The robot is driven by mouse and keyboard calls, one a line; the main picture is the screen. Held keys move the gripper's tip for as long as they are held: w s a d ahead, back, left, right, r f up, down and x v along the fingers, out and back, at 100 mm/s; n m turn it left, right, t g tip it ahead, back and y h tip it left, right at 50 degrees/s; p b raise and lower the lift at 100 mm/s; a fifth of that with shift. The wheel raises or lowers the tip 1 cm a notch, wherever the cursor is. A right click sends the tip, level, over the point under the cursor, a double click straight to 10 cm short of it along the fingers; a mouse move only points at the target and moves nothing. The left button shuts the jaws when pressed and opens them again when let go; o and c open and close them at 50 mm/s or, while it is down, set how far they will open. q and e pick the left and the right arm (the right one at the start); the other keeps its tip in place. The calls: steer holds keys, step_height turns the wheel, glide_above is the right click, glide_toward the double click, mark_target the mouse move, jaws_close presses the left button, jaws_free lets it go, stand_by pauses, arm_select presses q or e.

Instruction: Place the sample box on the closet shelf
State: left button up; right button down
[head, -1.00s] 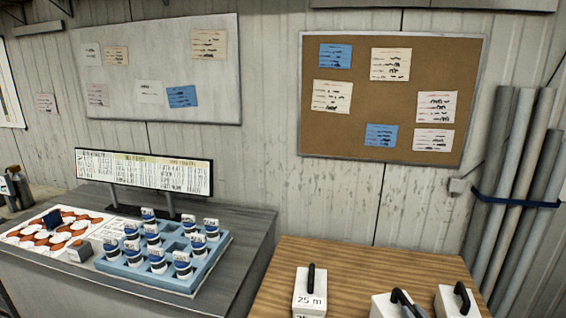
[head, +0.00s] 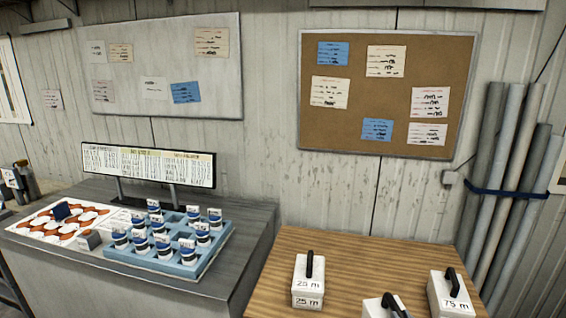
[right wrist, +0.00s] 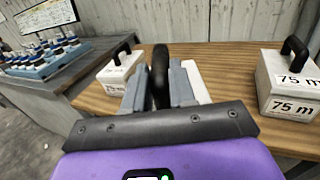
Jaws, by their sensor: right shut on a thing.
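My right gripper (right wrist: 160,85) is shut on the black handle (right wrist: 160,62) of a white box, seen in the right wrist view. Most of this box (right wrist: 200,82) is hidden behind the fingers, and its label is not readable. In the head view, a white box (head: 373,308) with a black handle is cut by the bottom edge, between two other boxes. I cannot tell whether the held box touches the wooden table (head: 345,262). My left gripper and a closet shelf are not in view.
A white "25 m" box (head: 308,285) stands left and a "75 m" box (head: 452,298) right, close to the held box. A grey bench (head: 245,235) with a blue tray of jars (head: 190,268) is left. Grey pipes (head: 505,180) lean at right. The table's back is clear.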

steer(key=s+a+f+h, duration=0.1)
steer(key=s+a+f, duration=0.2)
steer(key=a+f, duration=0.2)
steer(key=s+a+f+m+h, duration=0.1)
steer(key=s+a+f, duration=0.2)
steer(key=a, duration=0.6)
steer(key=shift+a+f, duration=0.35)
steer(key=shift+f, duration=0.5)
steer(key=shift+s+d, duration=0.1)
steer(key=shift+d, duration=0.05)
